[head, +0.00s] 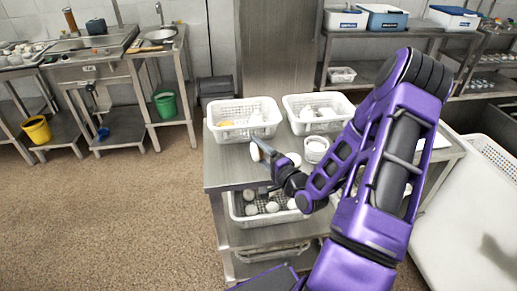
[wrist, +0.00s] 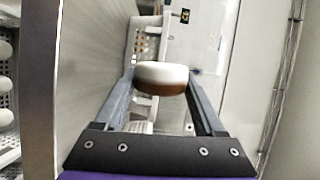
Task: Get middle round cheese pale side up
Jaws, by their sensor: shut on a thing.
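My gripper (head: 262,149) is raised over the front of the metal table and shut on a round cheese (head: 255,152). In the wrist view the cheese (wrist: 161,78) sits between the two finger ends, on edge to the camera. Its upper part in that picture is pale and its lower part is brown. It is clear of any surface in the head view. Another pale round piece (head: 294,159) lies on the table just right of my gripper. My forearm hides part of the tabletop.
Two white perforated baskets stand at the back of the table, left (head: 232,132) and right (head: 300,128), holding pale pieces. A white round container (head: 316,147) stands before the right one. A lower basket (head: 262,221) holds several pale round pieces. The table's front left (head: 226,172) is bare.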

